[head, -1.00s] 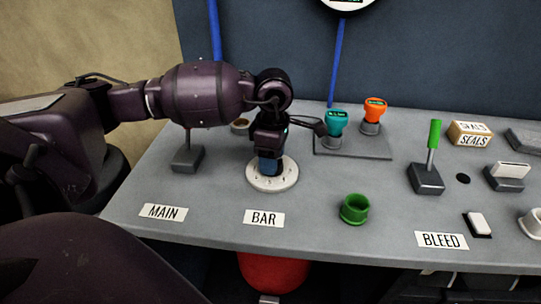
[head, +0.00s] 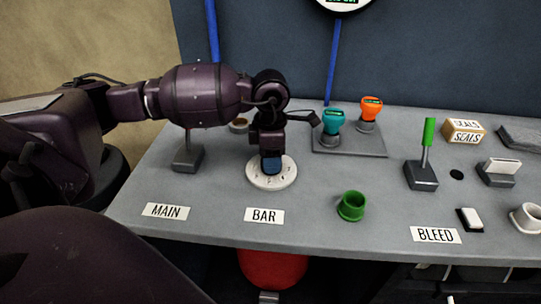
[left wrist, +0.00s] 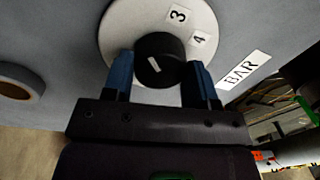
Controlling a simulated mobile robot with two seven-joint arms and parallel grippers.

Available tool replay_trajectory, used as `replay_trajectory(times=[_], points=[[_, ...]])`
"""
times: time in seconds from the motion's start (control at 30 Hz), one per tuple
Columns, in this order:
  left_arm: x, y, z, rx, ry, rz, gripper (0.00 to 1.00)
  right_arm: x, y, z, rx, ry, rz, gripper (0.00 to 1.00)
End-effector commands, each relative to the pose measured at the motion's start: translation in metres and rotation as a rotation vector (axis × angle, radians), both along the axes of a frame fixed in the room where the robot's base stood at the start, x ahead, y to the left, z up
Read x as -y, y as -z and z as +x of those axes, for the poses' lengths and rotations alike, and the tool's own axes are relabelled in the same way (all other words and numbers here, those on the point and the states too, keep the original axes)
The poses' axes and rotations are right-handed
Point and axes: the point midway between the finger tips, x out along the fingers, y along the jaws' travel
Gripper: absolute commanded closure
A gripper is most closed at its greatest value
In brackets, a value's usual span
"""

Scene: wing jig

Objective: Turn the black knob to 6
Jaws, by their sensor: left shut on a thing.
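The black knob (left wrist: 160,60) sits in the middle of a round white dial (left wrist: 117,28) with printed numbers. In the left wrist view the 3 and the 4 show at the dial's upper right, and the knob has a short white mark; I cannot tell which number it points to. My left gripper (head: 272,165) reaches down onto the dial (head: 285,181) behind the BAR label (head: 264,215). Its blue fingers (left wrist: 160,78) are shut on the knob, one on each side. In the head view the gripper hides the knob. My right gripper is not in view.
A lever on a grey base (head: 188,158) stands left of the dial. A teal knob (head: 333,121) and an orange knob (head: 371,107) stand behind at right. A green ring (head: 352,206) and a green-handled lever (head: 428,133) are farther right.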

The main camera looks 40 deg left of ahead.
Motion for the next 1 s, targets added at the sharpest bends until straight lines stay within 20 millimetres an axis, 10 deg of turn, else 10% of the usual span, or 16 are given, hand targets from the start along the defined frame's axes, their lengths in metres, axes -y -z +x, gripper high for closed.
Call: replay_trajectory(times=[0.1,0.13,0.3,0.67,1.0], points=[[0.0,-0.001,0.0,0.001,0.001,-0.001,0.71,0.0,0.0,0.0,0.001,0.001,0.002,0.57],[0.0,-0.001,0.0,0.001,0.001,-0.001,0.44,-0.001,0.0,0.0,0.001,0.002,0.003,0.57],[0.0,0.0,0.0,0.001,0.001,-0.001,0.22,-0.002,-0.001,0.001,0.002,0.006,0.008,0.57],[0.0,-0.007,0.001,0.003,0.001,0.0,0.22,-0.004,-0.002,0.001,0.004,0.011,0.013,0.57],[-0.003,-0.064,0.004,0.006,0.001,0.0,0.22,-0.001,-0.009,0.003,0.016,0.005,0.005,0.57]])
